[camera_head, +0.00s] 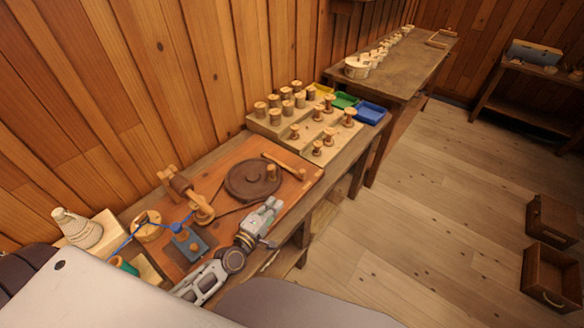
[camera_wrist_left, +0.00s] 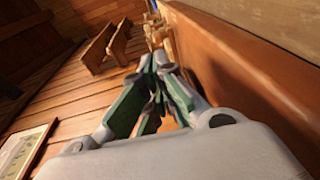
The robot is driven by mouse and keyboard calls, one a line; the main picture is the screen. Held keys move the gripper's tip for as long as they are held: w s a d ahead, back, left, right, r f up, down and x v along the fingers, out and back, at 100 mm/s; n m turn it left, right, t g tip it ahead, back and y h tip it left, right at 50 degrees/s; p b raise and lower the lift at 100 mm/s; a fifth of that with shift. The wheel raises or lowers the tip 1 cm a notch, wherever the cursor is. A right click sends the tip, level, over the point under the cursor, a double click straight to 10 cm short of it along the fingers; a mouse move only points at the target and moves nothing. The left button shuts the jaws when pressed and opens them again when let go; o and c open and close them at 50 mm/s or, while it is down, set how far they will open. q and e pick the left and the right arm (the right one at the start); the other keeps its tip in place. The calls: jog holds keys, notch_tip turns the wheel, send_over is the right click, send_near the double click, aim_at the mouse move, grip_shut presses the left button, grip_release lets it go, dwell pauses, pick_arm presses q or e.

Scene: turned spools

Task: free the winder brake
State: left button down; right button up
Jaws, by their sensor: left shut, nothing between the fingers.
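The winder stands on a reddish wooden board (camera_head: 236,228). It has a dark round wheel (camera_head: 250,186) with an upright wooden knob (camera_head: 271,173), a belt, and a wooden spindle stand (camera_head: 190,195) at the left. A light wooden bar (camera_head: 288,166) lies along the wheel's far right edge; it looks like the brake, but I cannot tell whether it touches the rim. My left gripper (camera_head: 273,204) is shut and empty, near the board's front edge, on the near side of the wheel. Its closed fingers also show in the left wrist view (camera_wrist_left: 158,64). My right gripper is not in view.
A stepped rack (camera_head: 272,125) of spools stands behind the wheel, near green (camera_head: 344,101) and blue trays (camera_head: 370,113).

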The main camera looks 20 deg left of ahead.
pick_arm(q)
jog(key=shift+w+a+r, duration=0.1)
jog(key=shift+w+a, duration=0.1)
jog(key=shift+w, duration=0.35)
jog(key=shift+w, duration=0.15)
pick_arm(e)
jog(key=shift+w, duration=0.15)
pick_arm(q)
jog(key=shift+w+d, duration=0.15)
jog(key=shift+w, duration=0.45)
jog(key=shift+p+x, duration=0.3)
jog(key=shift+x, duration=4.6)
jog(key=shift+p+x, duration=0.3)
jog(key=shift+x, duration=0.85)
jog(key=shift+w, duration=0.15)
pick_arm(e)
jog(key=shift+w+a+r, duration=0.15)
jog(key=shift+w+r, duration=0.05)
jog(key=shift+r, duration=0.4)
